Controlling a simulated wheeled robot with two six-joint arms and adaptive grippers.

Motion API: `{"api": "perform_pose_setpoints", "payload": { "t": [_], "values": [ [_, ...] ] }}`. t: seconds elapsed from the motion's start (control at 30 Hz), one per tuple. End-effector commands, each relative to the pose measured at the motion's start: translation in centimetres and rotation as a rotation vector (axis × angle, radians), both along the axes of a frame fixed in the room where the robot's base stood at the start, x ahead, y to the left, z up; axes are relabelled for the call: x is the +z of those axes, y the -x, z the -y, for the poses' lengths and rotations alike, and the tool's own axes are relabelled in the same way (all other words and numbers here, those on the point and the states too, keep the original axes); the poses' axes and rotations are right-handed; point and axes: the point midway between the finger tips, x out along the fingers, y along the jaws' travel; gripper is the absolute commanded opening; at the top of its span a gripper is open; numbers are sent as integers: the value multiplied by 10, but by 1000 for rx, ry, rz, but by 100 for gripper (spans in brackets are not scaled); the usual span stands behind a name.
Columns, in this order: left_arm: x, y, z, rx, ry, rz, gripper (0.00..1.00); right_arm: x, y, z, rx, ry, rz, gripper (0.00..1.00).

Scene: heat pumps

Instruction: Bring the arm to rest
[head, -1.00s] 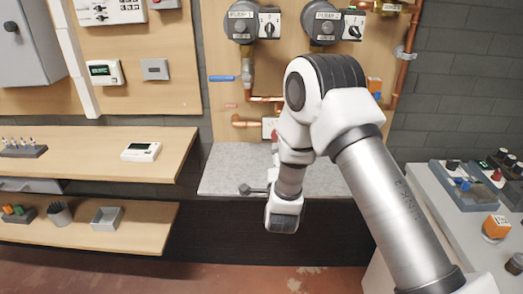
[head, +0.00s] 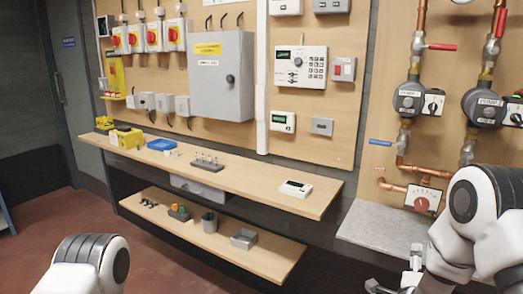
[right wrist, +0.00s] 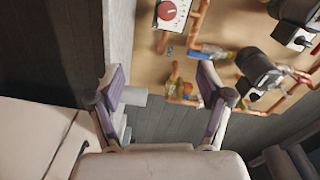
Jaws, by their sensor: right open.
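My right arm (head: 470,235) is bent at the right edge of the head view, in front of the grey worktop. Its gripper (head: 388,284) shows only in part near the bottom edge. In the right wrist view, the right gripper (right wrist: 160,84) has its two fingers wide apart with nothing between them. The pipe board lies beyond the fingers. A white link of my left arm (head: 90,265) shows at the lower left of the head view. The left gripper is out of view.
A wooden shelf (head: 240,178) holds a white thermostat (head: 296,188) and small parts. A lower shelf (head: 270,256) holds a grey box (head: 243,238). Pumps (head: 410,98) and copper pipes hang above the grey worktop (head: 375,222). Red floor is open at the left.

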Motion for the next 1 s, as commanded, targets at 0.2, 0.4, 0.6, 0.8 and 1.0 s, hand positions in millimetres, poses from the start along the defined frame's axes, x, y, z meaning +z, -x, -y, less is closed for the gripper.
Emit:
{"api": "perform_pose_setpoints", "payload": {
  "t": [0.2, 0.4, 0.6, 0.8, 1.0],
  "values": [
    [4, -1, 0, -1, 0, 2, 44, -47, 19, -8, 23, 5, -110, 78],
    [7, 0, 0, 0, 0, 1, 44, -108, 52, -26, 92, 1, -305, 78],
    [11, 0, 0, 0, 0, 1, 44, -188, 116, -56, 251, 65, -675, 78],
    [15, 0, 0, 0, 0, 1, 44, -267, 256, -105, 713, 268, -1295, 78],
    [14, 0, 0, 0, 0, 1, 44, -274, 352, -133, 1331, 558, -1608, 78]
  ]
}}
